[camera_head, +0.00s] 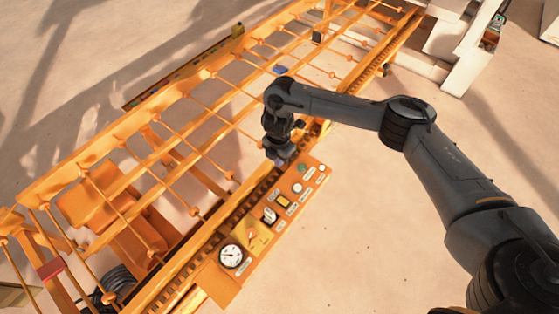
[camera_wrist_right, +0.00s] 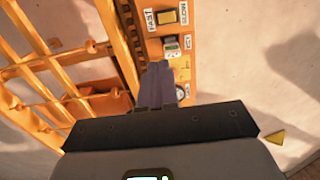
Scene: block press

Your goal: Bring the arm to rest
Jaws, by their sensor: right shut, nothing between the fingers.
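My right arm (camera_head: 350,108) reaches in from the right in the head view and bends down at the wrist. My right gripper (camera_head: 281,160) is shut and empty, just above the far part of the orange control panel (camera_head: 229,282). In the right wrist view the closed fingers (camera_wrist_right: 160,82) point toward the panel, which shows a yellow button (camera_wrist_right: 167,17) and a small switch (camera_wrist_right: 171,43). I cannot tell whether the fingertips touch anything. My left gripper is not in view.
An orange frame with rods and beads (camera_head: 150,160) runs diagonally beside the panel. The panel carries a white gauge (camera_head: 231,256), a green button (camera_head: 300,168) and several other controls. White machinery (camera_head: 455,50) stands at the top right.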

